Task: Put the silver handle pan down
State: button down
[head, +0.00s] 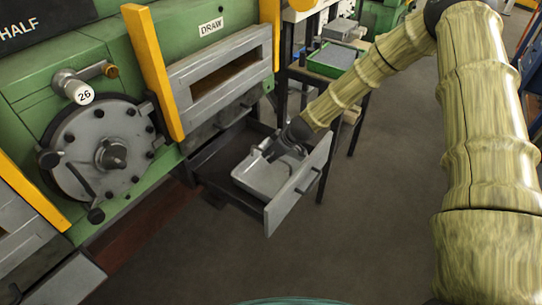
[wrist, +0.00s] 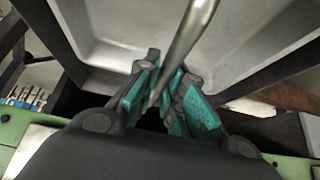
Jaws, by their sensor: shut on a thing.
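The silver handle pan (head: 264,178) is a grey, shallow rectangular pan with a thin metal handle. In the head view it is in or just over the open drawer (head: 283,208); I cannot tell whether it touches the drawer's bottom. My gripper (head: 273,150) is at the pan's far side. In the wrist view the pan (wrist: 120,25) fills the top, and the handle (wrist: 187,38) runs down between the teal-padded fingers of my gripper (wrist: 160,95), which are shut on it. My gripper hides the handle's lower end.
The drawer is pulled out below a green machine (head: 60,120) with a round dial plate and yellow posts. A stand with a green-rimmed tray (head: 331,60) is behind my forearm. The floor (head: 340,240) in front of the drawer is clear.

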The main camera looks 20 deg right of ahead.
jog(key=shift+f, duration=0.4)
jog(key=c, duration=1.5)
grip_release()
jog(key=shift+f, duration=0.1)
jog(key=shift+b+v, duration=0.85)
jog(key=shift+v, duration=5.2)
